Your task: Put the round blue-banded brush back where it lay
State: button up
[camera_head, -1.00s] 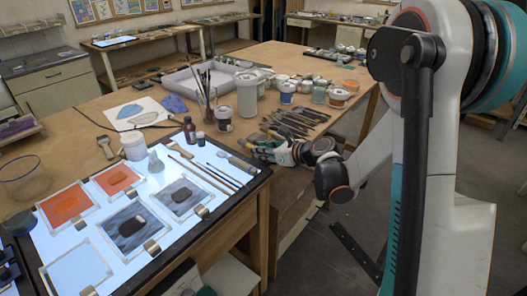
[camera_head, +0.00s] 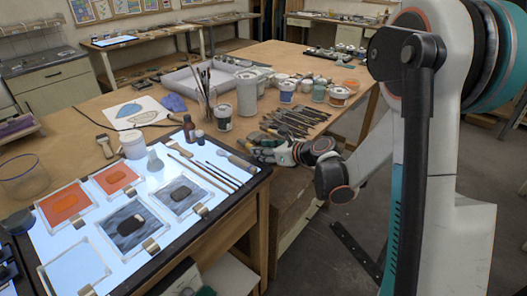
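My gripper (camera_head: 258,151) is low at the right edge of the wooden table, beside a dense row of brushes and tools (camera_head: 288,124). It is small and dark here, and I cannot tell whether its fingers are open or hold anything. Several slim brushes (camera_head: 213,171) lie side by side on the right part of the lit light table (camera_head: 152,183), with a broader flat brush (camera_head: 238,162) at their right. More brushes stand upright in a jar (camera_head: 206,98). I cannot make out which brush is round with a blue band.
Framed orange and dark glass panels (camera_head: 125,228) cover the light table's left and middle. A white pot (camera_head: 133,145), a brown bottle (camera_head: 188,129) and paint jars (camera_head: 286,92) stand behind. A clear bowl (camera_head: 24,178) is at the left. Open floor lies right of the table.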

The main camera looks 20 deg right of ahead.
jog(key=shift+s, duration=0.15)
jog(key=v, duration=1.2)
jog(key=s+a+r+n+g+h, duration=0.1)
jog(key=s+a+r+n+g, duration=0.15)
jog(key=a+n, duration=0.4)
jog(key=s+a+r+n+g+h, duration=0.1)
jog(key=s+a+r+n, duration=0.2)
jog(key=a+n, duration=0.4)
jog(key=s+d+n+h, duration=0.2)
jog(key=s+d+n, duration=0.1)
jog(key=s+n, duration=0.5)
jog(key=s+d+f+n+h, duration=0.1)
jog(key=s+d+n+h, duration=0.2)
jog(key=s+n, duration=0.5)
jog(key=s+d, duration=0.1)
jog(key=s, duration=0.1)
jog(key=shift+s+d+f, duration=0.2)
jog(key=shift+s+d, duration=0.05)
jog(key=shift+s, duration=0.1)
